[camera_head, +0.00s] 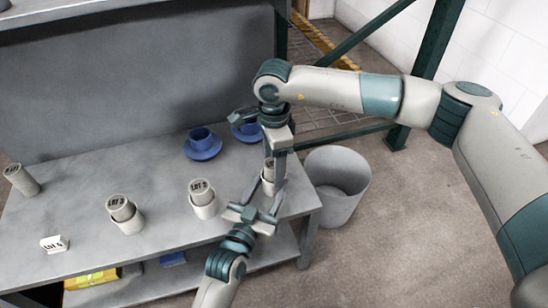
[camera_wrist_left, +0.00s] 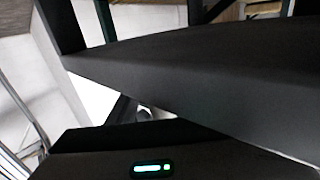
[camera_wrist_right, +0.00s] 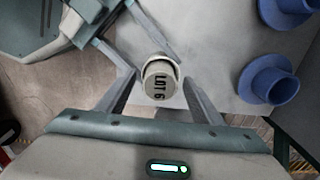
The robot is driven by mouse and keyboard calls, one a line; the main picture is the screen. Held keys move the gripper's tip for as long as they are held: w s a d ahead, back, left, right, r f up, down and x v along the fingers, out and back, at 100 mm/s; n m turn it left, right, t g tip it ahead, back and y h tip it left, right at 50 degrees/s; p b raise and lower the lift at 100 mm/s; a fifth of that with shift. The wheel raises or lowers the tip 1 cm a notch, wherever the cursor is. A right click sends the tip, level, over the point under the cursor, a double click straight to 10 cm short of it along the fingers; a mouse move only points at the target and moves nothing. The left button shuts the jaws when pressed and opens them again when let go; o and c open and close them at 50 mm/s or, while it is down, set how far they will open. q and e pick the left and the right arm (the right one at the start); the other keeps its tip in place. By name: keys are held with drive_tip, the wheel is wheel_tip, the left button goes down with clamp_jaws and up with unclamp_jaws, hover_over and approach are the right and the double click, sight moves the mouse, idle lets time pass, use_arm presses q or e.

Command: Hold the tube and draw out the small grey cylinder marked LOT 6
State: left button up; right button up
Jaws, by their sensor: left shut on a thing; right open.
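The small grey cylinder marked LOT 6 (camera_wrist_right: 158,84) sits in the open top of a pale tube (camera_wrist_right: 170,62) in the right wrist view. In the head view the cylinder (camera_head: 268,174) is partly hidden by my arms at the table's right end. My left gripper (camera_head: 264,196) comes from the front and is shut on the tube. My right gripper (camera_head: 274,168) points down over the tube from above. It is open, with its fingers on either side of the cylinder in the right wrist view (camera_wrist_right: 160,80). The left wrist view shows mostly dark surfaces, no tube.
Tubes marked LOT 2 (camera_head: 203,205) and LOT 3 (camera_head: 125,218) stand left on the table (camera_head: 160,225); another tube (camera_head: 22,180) is at far left. A LOT 6 card (camera_head: 54,244) stands in front. Blue cups on saucers (camera_head: 202,150) are behind; a grey bin (camera_head: 337,195) stands right.

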drive_tip(key=shift+c, duration=0.4)
drive_tip(key=c, duration=1.4)
drive_tip(key=shift+r, duration=0.1)
drive_tip(key=shift+r, duration=0.1)
use_arm(q)
drive_tip(key=shift+f, duration=0.1)
use_arm(e)
drive_tip(key=shift+r, duration=1.45)
drive_tip(key=shift+r, duration=1.4)
drive_tip(key=shift+r, duration=0.2)
